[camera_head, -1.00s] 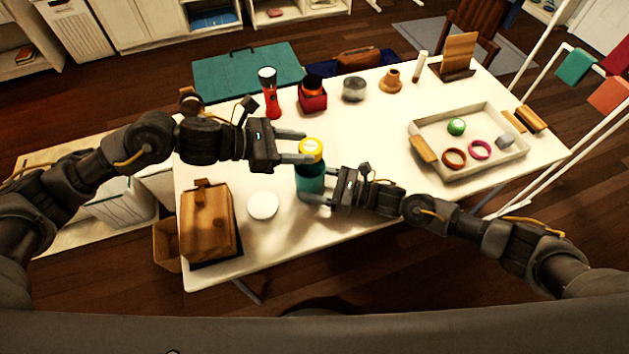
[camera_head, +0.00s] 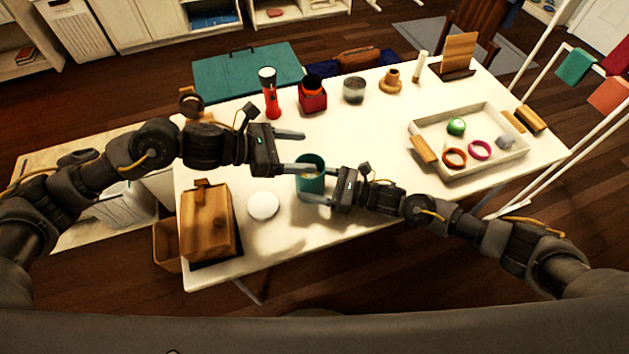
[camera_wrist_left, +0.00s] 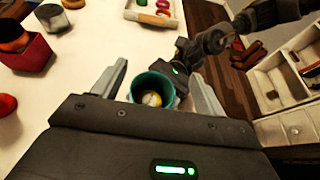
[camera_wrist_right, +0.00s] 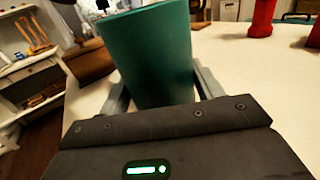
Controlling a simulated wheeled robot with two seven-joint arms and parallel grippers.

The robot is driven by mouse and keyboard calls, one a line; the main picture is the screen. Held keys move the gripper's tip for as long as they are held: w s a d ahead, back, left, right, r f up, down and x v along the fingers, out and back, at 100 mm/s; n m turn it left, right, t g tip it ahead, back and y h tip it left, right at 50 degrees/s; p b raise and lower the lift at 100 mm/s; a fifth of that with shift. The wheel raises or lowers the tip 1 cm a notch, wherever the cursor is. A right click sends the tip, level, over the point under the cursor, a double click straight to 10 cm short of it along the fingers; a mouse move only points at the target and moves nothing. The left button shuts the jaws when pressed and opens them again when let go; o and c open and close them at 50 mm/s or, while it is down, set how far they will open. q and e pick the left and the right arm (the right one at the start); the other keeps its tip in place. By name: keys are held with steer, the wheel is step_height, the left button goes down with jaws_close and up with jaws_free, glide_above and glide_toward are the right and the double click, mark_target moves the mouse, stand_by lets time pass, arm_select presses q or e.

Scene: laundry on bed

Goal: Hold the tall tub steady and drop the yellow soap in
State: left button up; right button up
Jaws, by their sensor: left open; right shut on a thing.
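The tall tub (camera_head: 312,183) is teal and stands upright on the white table. My right gripper (camera_head: 318,201) is shut on its side; the tub also fills the middle of the right wrist view (camera_wrist_right: 150,55) between the fingers. The yellow soap (camera_wrist_left: 152,99) lies inside the tub (camera_wrist_left: 153,79), seen through its mouth in the left wrist view; in the head view only a pale bit of it shows. My left gripper (camera_head: 296,152) is open and empty, just above the tub's rim, its fingers to either side of the mouth in its wrist view.
A round white lid-like disc (camera_head: 263,205) and a wooden box (camera_head: 206,222) lie left of the tub. A tray (camera_head: 475,172) with rings and a green ball is at right. A red flashlight (camera_head: 269,97) and red box (camera_head: 312,98) stand behind.

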arm_select(q)
steer(key=v, duration=1.2)
arm_select(e)
steer(key=o, duration=1.1)
steer(key=shift+c, duration=0.2)
steer(key=v, duration=1.2)
arm_select(q)
steer(key=shift+d, duration=0.1)
arm_select(e)
steer(key=shift+s+d, duration=0.1)
